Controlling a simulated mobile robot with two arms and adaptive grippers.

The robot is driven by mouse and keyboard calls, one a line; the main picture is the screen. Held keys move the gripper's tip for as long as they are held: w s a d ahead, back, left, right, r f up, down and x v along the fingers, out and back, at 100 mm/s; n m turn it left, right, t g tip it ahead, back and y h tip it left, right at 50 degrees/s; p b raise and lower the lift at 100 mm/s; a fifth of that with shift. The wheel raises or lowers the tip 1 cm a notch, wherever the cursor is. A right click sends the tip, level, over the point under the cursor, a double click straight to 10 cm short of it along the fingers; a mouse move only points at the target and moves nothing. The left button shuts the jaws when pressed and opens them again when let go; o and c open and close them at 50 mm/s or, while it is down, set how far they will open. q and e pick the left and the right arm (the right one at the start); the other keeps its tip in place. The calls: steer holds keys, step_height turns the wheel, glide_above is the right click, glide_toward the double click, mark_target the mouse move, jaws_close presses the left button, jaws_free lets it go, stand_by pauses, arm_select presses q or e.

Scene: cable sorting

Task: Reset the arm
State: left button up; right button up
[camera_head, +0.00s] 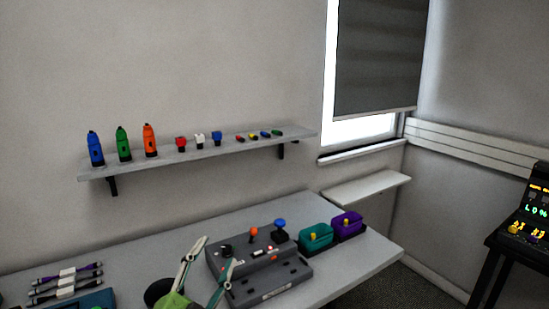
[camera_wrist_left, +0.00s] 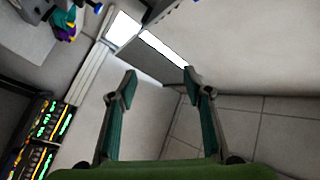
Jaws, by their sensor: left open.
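My left gripper (camera_head: 217,251) comes in at the bottom of the head view, its two green fingers spread apart in front of the table and the grey control box (camera_head: 262,262). In the left wrist view the same gripper (camera_wrist_left: 160,72) is open with nothing between its fingers. Pale wall and floor tiles show beyond the fingers there. My right gripper is in neither view.
The table (camera_head: 362,249) carries the control box, a teal bin (camera_head: 315,238), a purple bin (camera_head: 347,225) and cables (camera_head: 66,281) at the left. A wall shelf (camera_head: 222,148) holds tools and connectors. An arcade-like machine (camera_head: 530,220) stands right.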

arm_select(q)
steer(key=s+a+f+n+g+y, duration=0.25)
steer(key=s+f, duration=0.25)
steer(key=f, duration=0.3)
steer(key=s+a+f+n+g+y, duration=0.1)
steer(key=s+a+f+n+g, duration=0.25)
steer(key=s+f, duration=0.35)
steer(key=s+a+f+n+g+y, duration=0.15)
steer(key=s+f+g, duration=0.25)
steer(key=f, duration=0.6)
steer(key=s+f+n+g, duration=0.1)
steer(key=s+f+g, duration=0.2)
steer(key=s, duration=0.4)
steer(key=s+f+n+g, duration=0.1)
steer(key=s+f+g, duration=0.2)
steer(key=s, duration=0.3)
steer(key=s+f+g, duration=0.1)
steer(key=s+f, duration=0.2)
steer(key=f, duration=2.4)
steer(key=s+a+f+g, duration=0.1)
steer(key=s+a+f, duration=0.2)
steer(key=s+f, duration=1.2)
steer(key=shift+s+a+f+h, duration=0.2)
steer(key=shift+s+h, duration=0.1)
steer(key=shift+s, duration=0.65)
